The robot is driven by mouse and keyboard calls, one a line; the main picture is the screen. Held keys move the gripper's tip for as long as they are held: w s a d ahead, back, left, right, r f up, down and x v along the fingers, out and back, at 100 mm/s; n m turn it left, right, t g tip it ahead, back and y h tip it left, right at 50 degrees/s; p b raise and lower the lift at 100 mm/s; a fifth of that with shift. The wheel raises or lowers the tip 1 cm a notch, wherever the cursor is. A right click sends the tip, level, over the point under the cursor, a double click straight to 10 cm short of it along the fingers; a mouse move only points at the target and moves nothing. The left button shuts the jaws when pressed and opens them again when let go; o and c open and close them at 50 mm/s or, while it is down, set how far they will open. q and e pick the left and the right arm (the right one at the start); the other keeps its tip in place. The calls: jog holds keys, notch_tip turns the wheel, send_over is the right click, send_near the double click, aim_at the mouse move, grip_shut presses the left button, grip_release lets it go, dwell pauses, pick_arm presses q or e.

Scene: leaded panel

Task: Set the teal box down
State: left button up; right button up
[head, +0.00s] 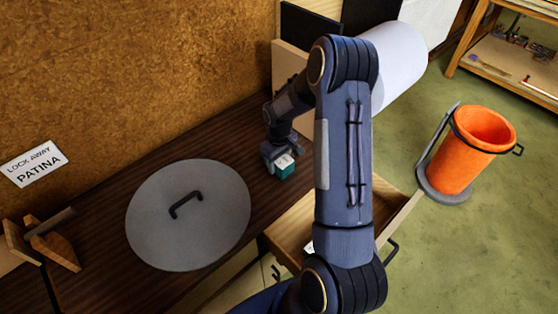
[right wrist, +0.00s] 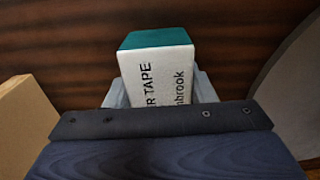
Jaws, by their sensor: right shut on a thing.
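The teal box (head: 284,169) is at the dark wooden worktop, right of the grey round lid, in the head view. In the right wrist view the teal box (right wrist: 157,70) shows a teal end and a white label reading "R TAPE" and "nbrook". My right gripper (head: 279,157) is shut on it, one finger at each side. Dark wood lies behind the box; I cannot tell whether the box touches it. My left gripper is not in view.
The grey lid with a black handle (head: 150,222) lies on the worktop (head: 110,285). An open drawer (head: 400,212) juts out below, partly hidden by my right arm. An orange bin (head: 462,165) stands on the green floor. A cork wall (head: 130,80) rises behind.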

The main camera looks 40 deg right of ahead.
jog(key=shift+f, duration=0.25)
jog(key=o, duration=1.1)
jog(key=shift+r, duration=0.1)
jog(key=shift+c, duration=0.2)
